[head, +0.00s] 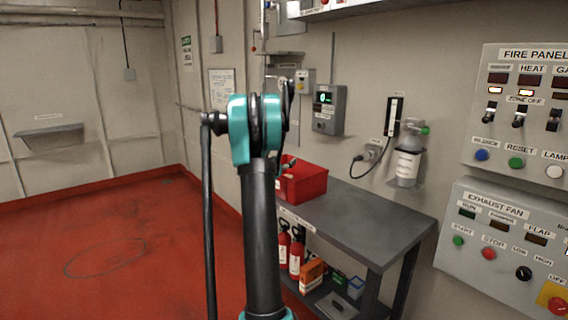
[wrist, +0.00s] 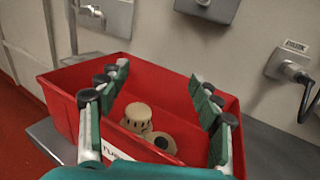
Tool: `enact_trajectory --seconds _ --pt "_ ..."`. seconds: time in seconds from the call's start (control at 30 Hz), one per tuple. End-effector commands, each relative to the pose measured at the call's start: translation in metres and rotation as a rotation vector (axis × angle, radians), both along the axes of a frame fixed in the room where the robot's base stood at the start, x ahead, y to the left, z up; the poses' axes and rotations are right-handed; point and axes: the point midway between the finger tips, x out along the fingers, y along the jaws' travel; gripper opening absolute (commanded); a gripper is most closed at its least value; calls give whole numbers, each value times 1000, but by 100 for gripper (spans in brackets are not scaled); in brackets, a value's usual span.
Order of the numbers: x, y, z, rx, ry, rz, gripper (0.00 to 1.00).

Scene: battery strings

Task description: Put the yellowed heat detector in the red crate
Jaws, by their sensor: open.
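The red crate (head: 312,188) stands on the grey bench, partly hidden behind my arm in the head view. In the wrist view the crate (wrist: 215,93) fills the middle. Two tan round detectors lie inside it: one with a slotted rim (wrist: 137,114), and one lower with a dark spot (wrist: 160,141). They look close together, and I cannot tell which is the yellowed heat detector. My gripper (wrist: 160,80) is open, its fingers spread over the crate with nothing seen between the pads. In the head view its fingers are not clearly visible.
The bench (head: 375,220) has free room right of the crate. Red extinguishers (head: 296,252) and an orange box (head: 312,274) are on the shelf below. A wall-mounted cylinder (head: 408,163) and control panels (head: 505,235) are at right.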

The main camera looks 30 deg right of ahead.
Motion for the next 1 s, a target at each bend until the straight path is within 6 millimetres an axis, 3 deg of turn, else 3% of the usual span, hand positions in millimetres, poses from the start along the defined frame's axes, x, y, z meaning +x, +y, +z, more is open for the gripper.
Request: enact_trajectory --seconds 0.07,0.4,0.6,1.0 --pt "-1 3 7 0 0 1 65" --pt "-37 66 6 0 0 2 65" --pt "-53 92 6 0 0 1 65" --pt "-66 109 3 44 -34 -3 65"
